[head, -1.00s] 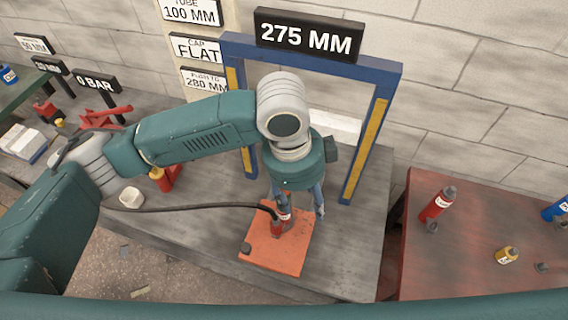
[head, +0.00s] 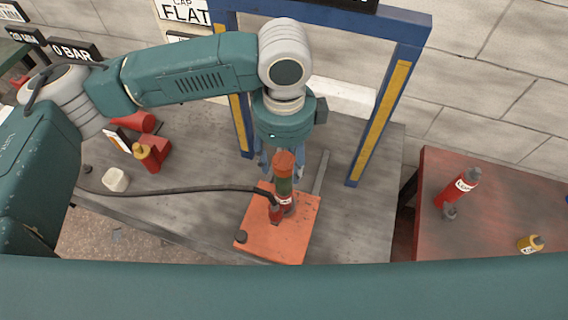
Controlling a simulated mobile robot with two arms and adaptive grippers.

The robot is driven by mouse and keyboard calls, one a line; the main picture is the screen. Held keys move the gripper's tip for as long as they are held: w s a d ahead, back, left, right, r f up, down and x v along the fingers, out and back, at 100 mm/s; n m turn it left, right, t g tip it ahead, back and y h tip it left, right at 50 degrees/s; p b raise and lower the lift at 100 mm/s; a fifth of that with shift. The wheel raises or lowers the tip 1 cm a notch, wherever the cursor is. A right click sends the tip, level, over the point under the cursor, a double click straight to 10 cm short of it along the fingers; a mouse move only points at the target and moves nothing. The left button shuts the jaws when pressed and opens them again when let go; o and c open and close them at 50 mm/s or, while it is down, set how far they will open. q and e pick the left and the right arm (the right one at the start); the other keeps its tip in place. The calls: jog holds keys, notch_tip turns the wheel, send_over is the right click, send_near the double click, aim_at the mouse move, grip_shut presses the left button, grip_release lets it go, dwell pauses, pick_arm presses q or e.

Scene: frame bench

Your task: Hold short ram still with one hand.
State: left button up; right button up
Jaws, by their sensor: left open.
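The short ram (head: 287,204), red with a white label, stands upright on an orange plate (head: 278,240) under the blue frame. A green section and an orange-red top (head: 284,162) rise in line above it. A black hose runs to its side from the left. My left gripper (head: 281,172) points down, open, at the upper part of this stack. One finger shows on each side; whether they touch it I cannot tell. The stack hides part of the jaws. My right gripper is not in view.
The blue frame (head: 402,75) stands behind and beside my left arm. A grey bar (head: 321,172) leans or lies right of the stack. A red bench (head: 480,225) holds another red ram (head: 458,187).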

aim_at(275, 210)
pick_arm(q)
jog(key=shift+w+f, duration=0.15)
jog(key=shift+f, duration=0.2)
notch_tip(275, 210, down, 10)
jog(key=shift+f+p, duration=0.1)
jog(key=shift+p, duration=1)
grip_shut()
